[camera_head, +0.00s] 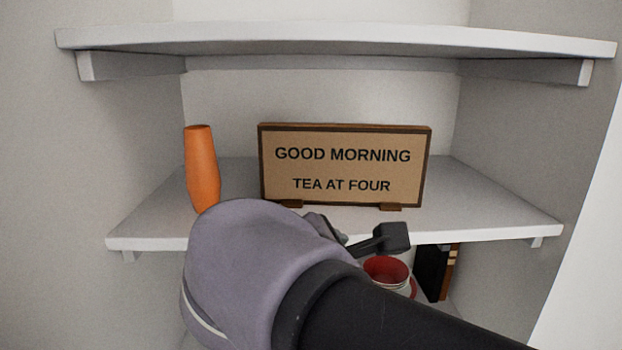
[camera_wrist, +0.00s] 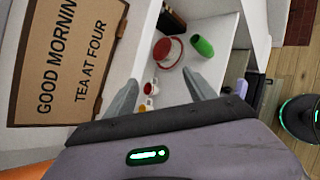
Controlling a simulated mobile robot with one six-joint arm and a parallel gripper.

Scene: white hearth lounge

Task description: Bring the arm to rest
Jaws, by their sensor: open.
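My gripper (camera_head: 358,238) is in front of the middle shelf's front edge in the head view, partly hidden behind my own arm. In the wrist view its two fingers (camera_wrist: 160,88) stand apart with nothing held between them. My arm crosses the lower middle of the head view, bent and reaching toward the shelves. A framed sign (camera_head: 342,169) reading "GOOD MORNING TEA AT FOUR" stands on the middle shelf behind the gripper. It also shows large at the left of the wrist view (camera_wrist: 65,60).
An orange vase (camera_head: 202,167) stands left of the sign on the middle shelf (camera_head: 475,215). An upper shelf (camera_head: 330,40) hangs above. Below are a red and white pot (camera_head: 387,270), dark books (camera_head: 432,272), a green vase (camera_wrist: 202,45) and small cups (camera_wrist: 148,88).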

